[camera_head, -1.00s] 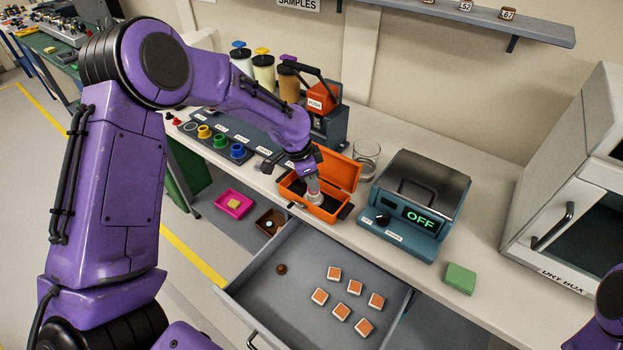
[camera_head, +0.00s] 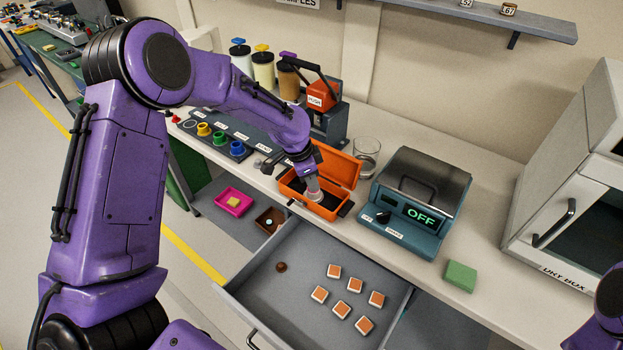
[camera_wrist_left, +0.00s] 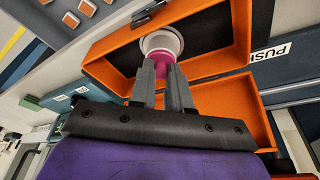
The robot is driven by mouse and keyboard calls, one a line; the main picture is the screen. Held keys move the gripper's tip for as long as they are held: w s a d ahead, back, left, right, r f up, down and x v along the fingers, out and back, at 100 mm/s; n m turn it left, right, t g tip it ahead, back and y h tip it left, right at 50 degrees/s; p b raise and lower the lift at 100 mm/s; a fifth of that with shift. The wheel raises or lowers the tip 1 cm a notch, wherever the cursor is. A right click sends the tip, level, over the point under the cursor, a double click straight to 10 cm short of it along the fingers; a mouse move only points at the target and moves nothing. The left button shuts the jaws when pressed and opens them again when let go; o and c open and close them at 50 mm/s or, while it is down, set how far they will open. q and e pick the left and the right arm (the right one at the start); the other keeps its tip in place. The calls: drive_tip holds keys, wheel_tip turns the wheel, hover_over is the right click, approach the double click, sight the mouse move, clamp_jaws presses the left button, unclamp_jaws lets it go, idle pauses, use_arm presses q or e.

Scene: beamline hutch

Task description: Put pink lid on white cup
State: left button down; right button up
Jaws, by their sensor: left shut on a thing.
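My left gripper (camera_head: 313,188) points down into the open orange box (camera_head: 346,168) on the bench. In the left wrist view the gripper (camera_wrist_left: 162,67) is shut on a pink piece (camera_wrist_left: 176,72), which looks like the pink lid. Just beyond the fingertips is a round white piece (camera_wrist_left: 160,36) with a greyish middle, which looks like the white cup. It lies against the box's dark inside. My right gripper is out of view.
An open grey drawer (camera_head: 300,304) with several orange-topped tiles juts out below the box. A clear glass (camera_head: 367,158) stands behind the box. A teal device (camera_head: 410,205) reading OFF is close on the right. A green block (camera_head: 460,276) lies further right.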

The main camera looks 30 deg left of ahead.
use_arm(q)
drive_tip(key=c, duration=1)
unclamp_jaws()
